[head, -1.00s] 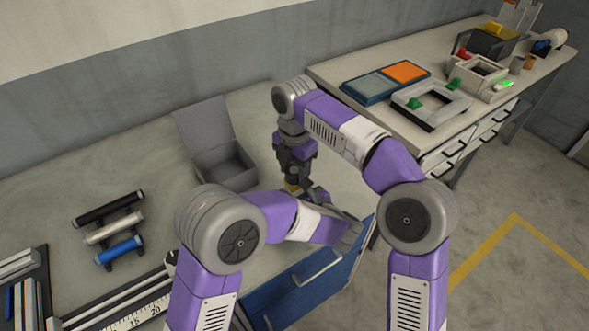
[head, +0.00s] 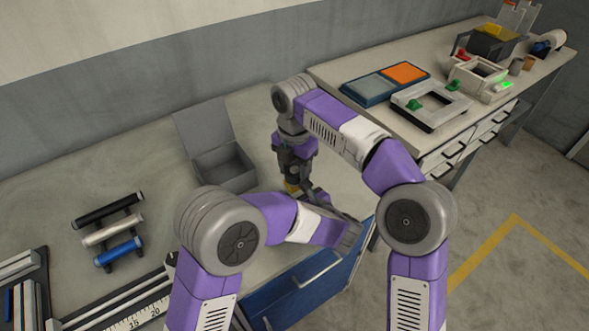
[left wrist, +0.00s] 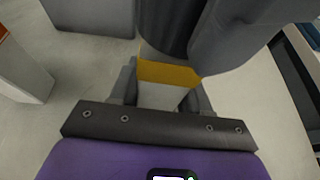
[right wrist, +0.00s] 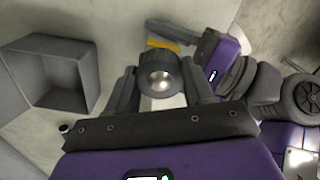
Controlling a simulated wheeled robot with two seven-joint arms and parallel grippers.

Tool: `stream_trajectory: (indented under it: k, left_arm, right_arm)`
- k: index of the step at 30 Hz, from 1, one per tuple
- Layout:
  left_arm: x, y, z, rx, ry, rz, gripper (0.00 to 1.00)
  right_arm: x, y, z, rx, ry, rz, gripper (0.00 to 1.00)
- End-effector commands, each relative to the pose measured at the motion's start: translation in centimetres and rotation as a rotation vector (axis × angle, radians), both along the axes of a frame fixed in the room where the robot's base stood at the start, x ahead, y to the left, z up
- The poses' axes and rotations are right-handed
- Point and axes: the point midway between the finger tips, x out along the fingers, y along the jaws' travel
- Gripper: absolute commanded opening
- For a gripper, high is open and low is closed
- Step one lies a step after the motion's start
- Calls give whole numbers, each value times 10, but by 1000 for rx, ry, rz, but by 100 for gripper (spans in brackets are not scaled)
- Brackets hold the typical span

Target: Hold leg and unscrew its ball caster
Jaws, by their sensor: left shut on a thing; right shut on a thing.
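The leg is mostly hidden in the head view, where its yellow band (head: 291,187) shows below my right gripper (head: 292,176). In the left wrist view my left gripper (left wrist: 158,97) is shut on the pale leg (left wrist: 160,95), just below its yellow band (left wrist: 168,73). In the right wrist view my right gripper (right wrist: 160,90) is shut on the ball caster (right wrist: 160,79), a shiny metal ball in a dark round housing. My right gripper points down from above; my left gripper (head: 310,192) comes in from the side. The joint between caster and leg is hidden.
An open grey box (head: 226,168) with its lid up stands behind and left of the grippers. It looks empty in the right wrist view (right wrist: 50,78). A rack of rollers (head: 115,228) stands at the left. A second bench (head: 330,74) with trays is at the right.

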Motion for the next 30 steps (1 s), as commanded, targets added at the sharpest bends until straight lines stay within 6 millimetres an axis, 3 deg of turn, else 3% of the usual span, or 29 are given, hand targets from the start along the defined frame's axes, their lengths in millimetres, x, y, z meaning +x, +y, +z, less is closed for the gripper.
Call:
stream_trajectory:
  k: [12,23,30]
  left_arm:
    - [0,0,0,1,-1,0,0]
    - [0,0,0,1,-1,0,0]
    - [0,0,0,0,0,0,0]
  right_arm:
    - [0,1,15,2,-1,0,16]
    - [0,0,17,1,-1,1,16]
    - [0,1,42,3,-3,0,16]
